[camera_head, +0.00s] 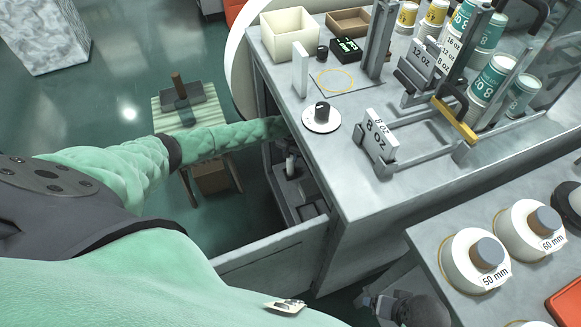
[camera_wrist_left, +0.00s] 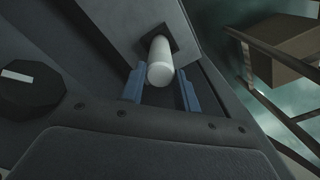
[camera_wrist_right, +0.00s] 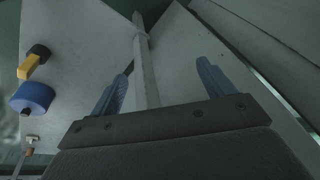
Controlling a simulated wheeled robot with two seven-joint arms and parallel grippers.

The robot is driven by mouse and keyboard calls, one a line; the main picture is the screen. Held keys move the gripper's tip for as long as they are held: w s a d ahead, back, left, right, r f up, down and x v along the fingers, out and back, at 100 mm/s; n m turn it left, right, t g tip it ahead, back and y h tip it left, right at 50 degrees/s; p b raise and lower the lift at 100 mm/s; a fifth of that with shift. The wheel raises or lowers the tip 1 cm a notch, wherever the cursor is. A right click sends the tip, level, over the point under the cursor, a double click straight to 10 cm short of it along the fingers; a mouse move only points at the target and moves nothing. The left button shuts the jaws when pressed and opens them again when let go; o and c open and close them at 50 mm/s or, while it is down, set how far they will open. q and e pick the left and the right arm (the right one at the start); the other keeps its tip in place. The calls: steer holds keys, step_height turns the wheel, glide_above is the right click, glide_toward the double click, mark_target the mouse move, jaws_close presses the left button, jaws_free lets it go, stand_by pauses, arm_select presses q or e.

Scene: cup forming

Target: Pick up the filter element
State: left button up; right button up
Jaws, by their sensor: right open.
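The filter element (camera_wrist_left: 160,72) appears to be the white, round-ended cylinder in the left wrist view, standing out from a dark square mount on a grey panel. My left gripper (camera_wrist_left: 160,80) is open, with one blue finger on each side of the cylinder's near end. Gaps show between the fingers and the cylinder. In the head view my left arm reaches into the open cabinet under the counter, and the details inside are too small to tell. My right gripper (camera_wrist_right: 164,72) is open and empty in the right wrist view.
The cabinet door (camera_head: 275,257) stands open below the counter (camera_head: 385,205). In the right wrist view, a pale bar (camera_wrist_right: 145,65) shows between the fingers, with a blue knob (camera_wrist_right: 33,97) to the left. A stool (camera_head: 190,110) stands left of the cabinet.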

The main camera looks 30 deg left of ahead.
arm_select(q)
jaws_close()
steer(key=shift+s+r, duration=0.1)
